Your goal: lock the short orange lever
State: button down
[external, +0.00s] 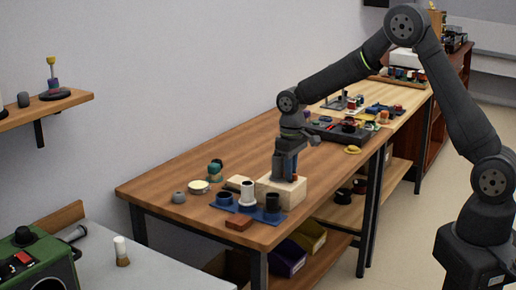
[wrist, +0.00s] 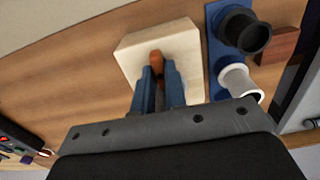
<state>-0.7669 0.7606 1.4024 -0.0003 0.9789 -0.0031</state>
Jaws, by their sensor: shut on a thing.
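The short orange lever (wrist: 155,57) stands on a pale wooden block (wrist: 183,47) in the wrist view. The block (external: 284,192) also shows in the external view, near the front of the brown workbench, with a small reddish bit of the lever (external: 295,177) beside the fingers. My gripper (wrist: 158,71) points down over the block, and its two blue fingers are shut on the lever from both sides. My gripper (external: 286,174) hides most of the lever in the external view. The lever's exact angle and its base are hidden.
A blue stand (external: 228,206) with dark and white cups is just left of the block, and a red-brown brick (external: 239,223) lies in front. Round pieces (external: 199,187) sit farther left. A dark tray (external: 335,131) lies farther back.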

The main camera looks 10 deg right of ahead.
jog(key=c, duration=1.5)
grip_release()
jog(key=shift+o, duration=0.2)
jog(key=shift+r, duration=0.1)
notch_tip(320, 180, up, 17)
jog(key=shift+r, duration=0.15)
notch_tip(320, 180, down, 18)
jog(key=shift+r, duration=0.2)
jog(key=shift+r, duration=0.1)
